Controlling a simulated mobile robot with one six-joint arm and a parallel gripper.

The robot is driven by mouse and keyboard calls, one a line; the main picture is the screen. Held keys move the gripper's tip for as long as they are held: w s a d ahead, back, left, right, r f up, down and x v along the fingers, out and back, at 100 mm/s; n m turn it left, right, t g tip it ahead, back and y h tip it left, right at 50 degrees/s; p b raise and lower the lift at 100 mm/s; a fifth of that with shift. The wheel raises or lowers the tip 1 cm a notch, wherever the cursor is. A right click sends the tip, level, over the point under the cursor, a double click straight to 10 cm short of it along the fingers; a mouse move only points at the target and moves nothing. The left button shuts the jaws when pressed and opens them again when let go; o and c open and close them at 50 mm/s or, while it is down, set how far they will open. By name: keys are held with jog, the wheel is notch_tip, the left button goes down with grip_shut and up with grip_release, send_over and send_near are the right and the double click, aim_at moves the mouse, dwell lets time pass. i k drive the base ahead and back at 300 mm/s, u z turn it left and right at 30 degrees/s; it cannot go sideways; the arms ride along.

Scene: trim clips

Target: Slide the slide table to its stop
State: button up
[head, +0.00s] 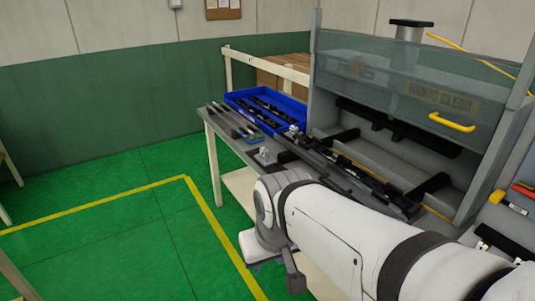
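The long dark slide table (330,170) appears to be the tray-like plate at the front of the grey press station, running from the back left to the front right. Dark parts lie along it, and its near right end is partly covered by my arm. Whether it touches a stop cannot be seen. My white arm reaches in from the lower right and bends down in front of the bench.
The press station has a clear guard (400,85) with a yellow handle (452,122), raised above its grey bed. A blue bin (238,97) of dark clips and several strips (232,120) lie on the bench's left end. Green floor (120,235) is open at left.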

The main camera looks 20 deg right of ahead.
aim_at(374, 200)
jog(key=i, duration=0.85)
jog(key=z, duration=0.4)
